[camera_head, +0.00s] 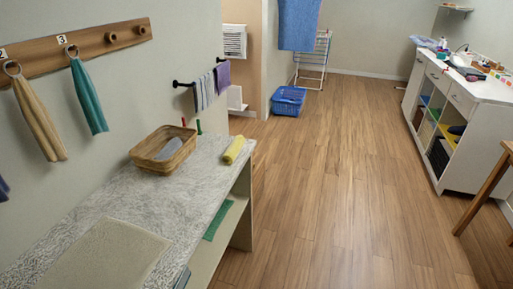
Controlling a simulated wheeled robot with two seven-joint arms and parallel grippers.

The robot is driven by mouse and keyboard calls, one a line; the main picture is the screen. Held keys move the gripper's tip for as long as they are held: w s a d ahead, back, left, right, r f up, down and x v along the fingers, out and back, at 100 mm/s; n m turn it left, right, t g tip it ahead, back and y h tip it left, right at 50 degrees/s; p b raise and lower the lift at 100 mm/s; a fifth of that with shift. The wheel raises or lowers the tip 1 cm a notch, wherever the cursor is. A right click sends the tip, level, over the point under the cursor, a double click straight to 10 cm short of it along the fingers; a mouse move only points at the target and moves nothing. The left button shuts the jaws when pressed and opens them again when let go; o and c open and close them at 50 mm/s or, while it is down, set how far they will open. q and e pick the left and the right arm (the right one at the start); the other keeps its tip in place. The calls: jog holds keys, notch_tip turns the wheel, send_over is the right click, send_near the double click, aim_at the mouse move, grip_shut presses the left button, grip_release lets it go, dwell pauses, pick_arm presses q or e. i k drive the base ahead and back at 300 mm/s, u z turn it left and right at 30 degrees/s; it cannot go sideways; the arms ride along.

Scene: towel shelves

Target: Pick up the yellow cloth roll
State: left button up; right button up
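A yellow cloth roll (234,150) lies on the far right part of the grey speckled counter (128,202), close to its right edge. It is to the right of a wicker basket (150,163) and apart from it. Nothing covers the roll. Neither of my grippers shows in the head view.
The basket holds a grey-blue cloth. A flat beige mat (105,258) lies at the counter's near end. Towels hang from a wooden peg rail (82,46) above. The wooden floor (330,190) right of the counter is clear, up to a white cabinet (477,150).

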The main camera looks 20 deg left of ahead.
aim_at(230, 155)
jog(key=i, duration=3.35)
jog(key=u, duration=3.65)
